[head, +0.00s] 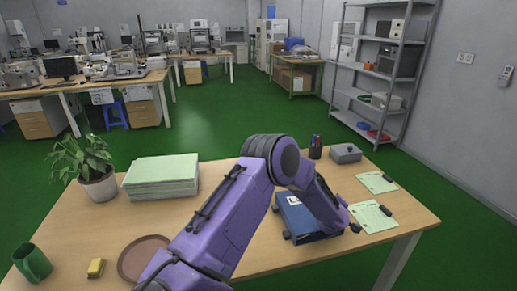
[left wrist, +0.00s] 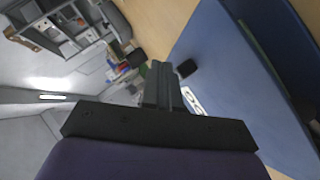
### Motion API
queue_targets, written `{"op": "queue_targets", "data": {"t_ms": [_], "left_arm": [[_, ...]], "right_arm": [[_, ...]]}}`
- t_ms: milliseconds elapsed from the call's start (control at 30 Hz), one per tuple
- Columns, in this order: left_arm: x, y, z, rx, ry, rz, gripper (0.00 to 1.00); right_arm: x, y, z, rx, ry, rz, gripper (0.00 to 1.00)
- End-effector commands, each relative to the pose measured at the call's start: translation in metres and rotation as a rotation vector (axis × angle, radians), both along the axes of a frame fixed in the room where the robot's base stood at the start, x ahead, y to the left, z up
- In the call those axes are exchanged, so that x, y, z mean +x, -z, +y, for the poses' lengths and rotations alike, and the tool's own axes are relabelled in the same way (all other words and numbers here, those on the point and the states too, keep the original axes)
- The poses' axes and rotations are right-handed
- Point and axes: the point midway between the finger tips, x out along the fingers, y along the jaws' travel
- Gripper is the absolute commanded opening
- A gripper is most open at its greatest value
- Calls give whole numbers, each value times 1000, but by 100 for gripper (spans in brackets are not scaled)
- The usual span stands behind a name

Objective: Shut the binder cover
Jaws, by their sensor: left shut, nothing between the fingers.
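A blue binder (head: 291,214) with a white label lies on the table, right of the middle, partly hidden behind my purple left arm. In the left wrist view its broad blue surface (left wrist: 225,65) fills the right side, with a dark gap near the right edge. I cannot tell how far its cover is open. My left gripper (left wrist: 158,72) is shut and empty, and its fingers overlap the binder's label edge in that view; contact is unclear. In the head view the forearm hides most of the gripper. My right gripper is not in view.
The table (head: 260,253) also holds a paper stack (head: 161,178), a potted plant (head: 97,185), a green mug (head: 32,262), a brown round tray (head: 143,258), a pen cup (head: 315,152), a grey box (head: 345,153) and two paper sheets (head: 371,217) on the right.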

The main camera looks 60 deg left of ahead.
Motion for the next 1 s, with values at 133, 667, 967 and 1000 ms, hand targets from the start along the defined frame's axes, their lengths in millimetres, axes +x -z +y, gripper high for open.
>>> {"op": "queue_targets", "data": {"t_ms": [133, 667, 967, 1000], "left_arm": [[0, 3, 0, 0, 0, 0, 0], [1, -10, -2, 1, 2, -1, 0], [-7, -68, -32, -1, 6, -5, 0], [-11, -75, -39, 0, 6, -4, 0]], "right_arm": [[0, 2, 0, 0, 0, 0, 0], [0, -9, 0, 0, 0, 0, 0], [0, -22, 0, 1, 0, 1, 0], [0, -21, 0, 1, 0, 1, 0]]}}
